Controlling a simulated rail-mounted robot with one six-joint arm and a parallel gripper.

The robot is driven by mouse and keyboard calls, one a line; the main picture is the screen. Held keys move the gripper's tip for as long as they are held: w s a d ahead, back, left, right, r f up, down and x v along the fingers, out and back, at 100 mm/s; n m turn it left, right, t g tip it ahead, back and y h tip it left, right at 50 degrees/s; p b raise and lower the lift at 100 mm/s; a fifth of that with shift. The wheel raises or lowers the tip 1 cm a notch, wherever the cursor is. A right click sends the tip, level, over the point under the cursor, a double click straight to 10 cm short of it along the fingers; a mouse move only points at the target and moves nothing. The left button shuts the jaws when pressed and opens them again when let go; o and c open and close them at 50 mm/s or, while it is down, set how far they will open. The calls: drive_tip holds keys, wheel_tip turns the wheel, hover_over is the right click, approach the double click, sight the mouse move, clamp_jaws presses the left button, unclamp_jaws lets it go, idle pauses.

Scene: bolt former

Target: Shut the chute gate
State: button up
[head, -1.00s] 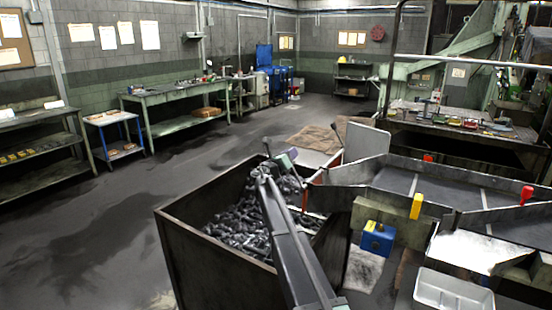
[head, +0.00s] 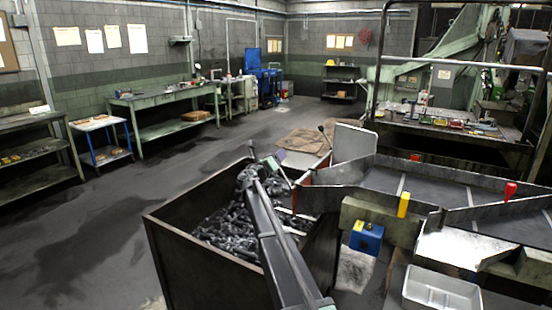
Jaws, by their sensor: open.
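A light grey upright plate (head: 354,142) stands at the bin end of the metal chute (head: 430,190); it looks like the chute gate, but I cannot be sure. A thin lever with a dark knob (head: 322,129) rises just left of it. My arm reaches up from the bottom edge over the bolt bin. My gripper (head: 283,166) is at its far end, above the bin's far part and left of the plate, apart from it in the picture. It is open and looks empty; its fingers are small and partly hidden by the wrist.
The dark open bin (head: 195,258) holds a heap of grey bolts (head: 228,235). A blue box (head: 366,237), a yellow handle (head: 403,204), a red handle (head: 510,191) and a pale tray (head: 441,290) sit at right. The floor left of the bin is clear.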

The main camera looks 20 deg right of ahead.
drive_tip(key=b+v, duration=0.2)
drive_tip(key=v, duration=0.8)
drive_tip(key=shift+s+a, duration=0.25)
drive_tip(key=shift+a, duration=0.1)
